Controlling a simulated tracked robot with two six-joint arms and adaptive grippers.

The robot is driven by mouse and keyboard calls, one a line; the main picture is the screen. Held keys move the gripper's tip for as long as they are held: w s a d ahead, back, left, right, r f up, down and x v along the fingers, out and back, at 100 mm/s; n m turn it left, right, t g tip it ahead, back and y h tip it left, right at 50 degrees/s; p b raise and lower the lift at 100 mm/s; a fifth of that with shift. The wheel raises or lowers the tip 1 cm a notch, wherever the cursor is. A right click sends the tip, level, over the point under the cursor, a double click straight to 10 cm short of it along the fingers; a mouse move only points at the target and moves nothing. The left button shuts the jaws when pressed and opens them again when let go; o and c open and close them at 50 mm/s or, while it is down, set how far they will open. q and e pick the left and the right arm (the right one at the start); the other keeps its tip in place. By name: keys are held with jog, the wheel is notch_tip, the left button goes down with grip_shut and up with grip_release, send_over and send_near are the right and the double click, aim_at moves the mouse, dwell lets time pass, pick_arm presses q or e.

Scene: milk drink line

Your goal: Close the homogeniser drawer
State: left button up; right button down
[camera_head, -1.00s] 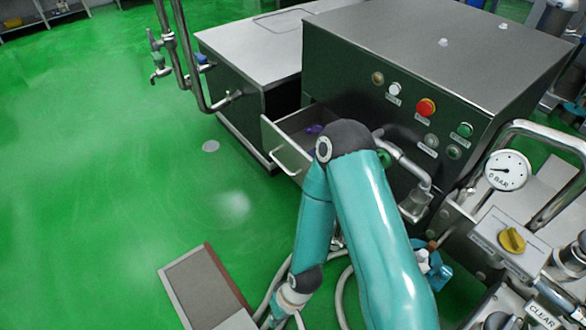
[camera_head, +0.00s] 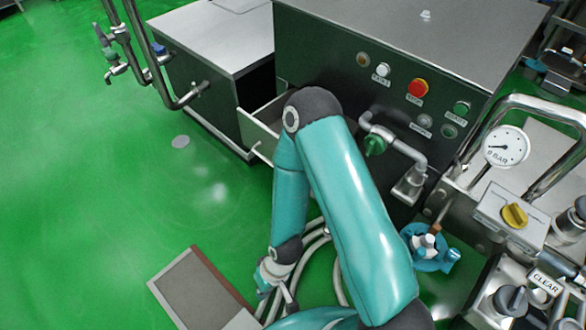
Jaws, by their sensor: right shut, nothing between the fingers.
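The homogeniser is a large steel cabinet (camera_head: 410,35) with a dark front. Its drawer (camera_head: 256,133) stands partly open on the left of that front, with its pale front panel out from the cabinet. My right arm's elbow covers the drawer's right part and most of its inside. The drawer's handle shows only in part beside my arm. My right gripper (camera_head: 271,284) hangs low over the floor, in front of and below the drawer, apart from it. It is shut and empty; its fingertips are hard to make out. My left gripper is not in view.
Buttons, including a red one (camera_head: 417,88), sit on the homogeniser's front. A bent pipe with a green valve (camera_head: 374,145) juts out near my elbow. Hoses (camera_head: 322,245) lie close to my gripper. A pressure gauge (camera_head: 506,146) stands right. Green floor at left is clear.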

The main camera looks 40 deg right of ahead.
pick_arm(q)
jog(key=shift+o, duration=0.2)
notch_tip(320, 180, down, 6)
jog(key=b, duration=0.6)
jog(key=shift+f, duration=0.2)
pick_arm(e)
jog(key=w+d+f+n+t+h+b, duration=0.1)
jog(key=w+d+n+t+h+b, duration=0.3)
jog(key=w+b, duration=0.45)
jog(key=w+d+n+t+h+b, duration=0.2)
jog(key=w+d+n+t+b, duration=0.3)
jog(key=w+b, duration=0.4)
pick_arm(q)
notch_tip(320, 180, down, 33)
jog(key=b, duration=1.6)
pick_arm(e)
jog(key=s+d+r+n+t+h, duration=0.35)
jog(key=d+r+h, duration=0.25)
jog(key=d+h, duration=0.4)
pick_arm(q)
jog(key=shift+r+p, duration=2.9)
jog(key=shift+p, duration=0.25)
pick_arm(e)
jog(key=w+d, duration=0.7)
jog(key=d, duration=0.4)
jog(key=shift+r+m, duration=0.3)
jog(key=shift+m, duration=0.05)
